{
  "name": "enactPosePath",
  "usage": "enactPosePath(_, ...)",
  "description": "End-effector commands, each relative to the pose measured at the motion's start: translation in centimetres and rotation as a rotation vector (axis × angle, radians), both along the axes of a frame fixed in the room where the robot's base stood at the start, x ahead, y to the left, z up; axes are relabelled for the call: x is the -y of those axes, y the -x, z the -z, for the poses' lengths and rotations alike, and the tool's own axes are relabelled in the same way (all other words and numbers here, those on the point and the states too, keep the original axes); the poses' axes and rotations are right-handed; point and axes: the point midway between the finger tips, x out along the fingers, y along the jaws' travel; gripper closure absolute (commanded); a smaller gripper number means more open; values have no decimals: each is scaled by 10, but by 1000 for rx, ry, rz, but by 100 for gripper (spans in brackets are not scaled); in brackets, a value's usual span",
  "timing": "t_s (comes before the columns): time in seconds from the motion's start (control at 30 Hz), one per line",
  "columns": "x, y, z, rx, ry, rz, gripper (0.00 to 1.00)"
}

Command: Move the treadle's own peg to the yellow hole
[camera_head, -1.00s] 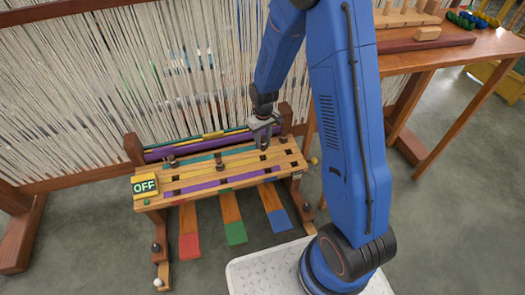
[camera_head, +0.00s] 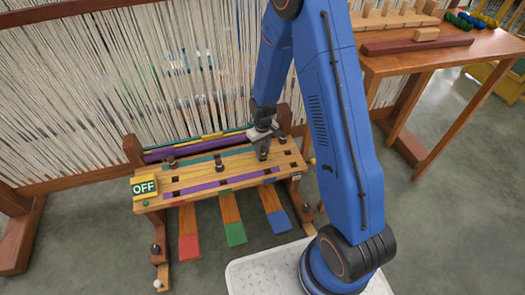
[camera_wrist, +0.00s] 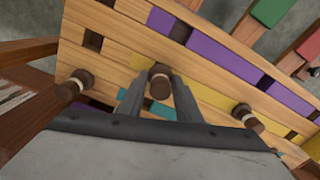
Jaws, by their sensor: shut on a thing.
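The treadle bench (camera_head: 205,202) is a low wooden board with teal, yellow and purple stripes and dark square holes. My gripper (camera_head: 263,154) is at the board's right half, pointing down. In the wrist view, my gripper (camera_wrist: 159,84) is shut on a dark brown peg (camera_wrist: 160,74) between its two grey fingers. The peg appears over the yellow stripe (camera_wrist: 214,97); its lower end is hidden, so I cannot tell if it sits in a hole. A second peg (camera_wrist: 243,111) stands in the board to the right, and another (camera_wrist: 74,86) to the left.
Red (camera_head: 189,247), green (camera_head: 236,234) and blue (camera_head: 279,222) treadle ends stick out in front. An OFF sign (camera_head: 144,187) is at the board's left end. White loom threads (camera_head: 80,100) rise behind. A wooden table (camera_head: 455,60) stands at the right.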

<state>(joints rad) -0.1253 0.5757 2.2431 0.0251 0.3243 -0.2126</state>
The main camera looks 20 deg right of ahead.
Motion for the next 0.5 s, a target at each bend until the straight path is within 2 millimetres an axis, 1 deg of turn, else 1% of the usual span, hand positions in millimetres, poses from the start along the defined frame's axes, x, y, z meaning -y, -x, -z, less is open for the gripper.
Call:
enactPosePath(0.47,0,0,10,0,0,0,90)
enactPosePath(0.5,0,0,10,0,0,0,64)
